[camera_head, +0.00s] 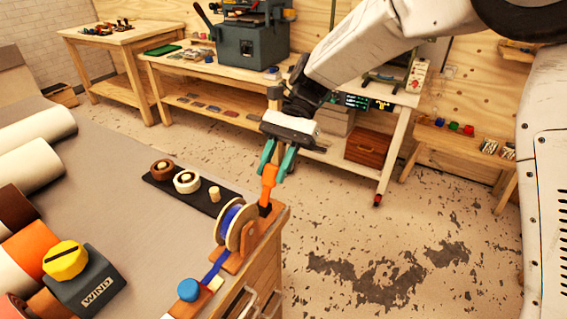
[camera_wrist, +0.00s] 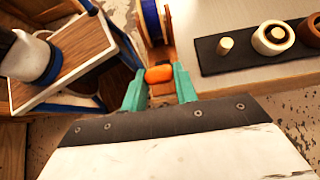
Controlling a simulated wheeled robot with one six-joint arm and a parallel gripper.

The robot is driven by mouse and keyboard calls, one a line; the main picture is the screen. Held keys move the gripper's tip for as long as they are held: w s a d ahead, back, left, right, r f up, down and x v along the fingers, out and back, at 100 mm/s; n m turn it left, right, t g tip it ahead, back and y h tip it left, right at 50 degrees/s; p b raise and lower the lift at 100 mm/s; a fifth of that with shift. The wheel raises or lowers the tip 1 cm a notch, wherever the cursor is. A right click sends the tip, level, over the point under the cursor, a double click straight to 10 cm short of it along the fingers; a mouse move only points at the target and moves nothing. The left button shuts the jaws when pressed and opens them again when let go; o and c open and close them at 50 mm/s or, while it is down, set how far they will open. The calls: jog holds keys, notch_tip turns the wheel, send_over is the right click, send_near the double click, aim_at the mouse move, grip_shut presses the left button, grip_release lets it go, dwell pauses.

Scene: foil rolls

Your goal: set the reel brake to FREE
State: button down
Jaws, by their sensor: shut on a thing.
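The reel (camera_head: 236,224) is a wooden-flanged spool with blue ribbon, standing upright in a wooden stand at the table's right edge. Its blue spool also shows at the top of the wrist view (camera_wrist: 153,20). The brake lever (camera_head: 268,184) is orange and stands roughly upright beside the reel on a dark pivot. My gripper (camera_head: 277,160) has teal fingers and is shut on the lever's upper end. In the wrist view the orange lever end (camera_wrist: 159,74) sits between the fingers. I cannot read any FREE marking.
A dark mat (camera_head: 190,187) with small rolls and a wooden peg lies behind the reel. A blue knob (camera_head: 188,289) and a grey WIND box (camera_head: 88,285) with a yellow knob are on the table. Open floor (camera_head: 400,240) lies to the right. A workbench (camera_head: 225,75) stands behind.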

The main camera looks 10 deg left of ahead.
jog(key=shift+w+f+g, duration=0.2)
jog(key=shift+w+g, duration=0.05)
jog(key=shift+g, duration=0.15)
jog(key=c, duration=1.1)
grip_release()
jog(key=shift+d, duration=0.1)
jog(key=v, duration=0.7)
jog(key=shift+w+d+r, duration=0.15)
jog(key=shift+w, duration=0.2)
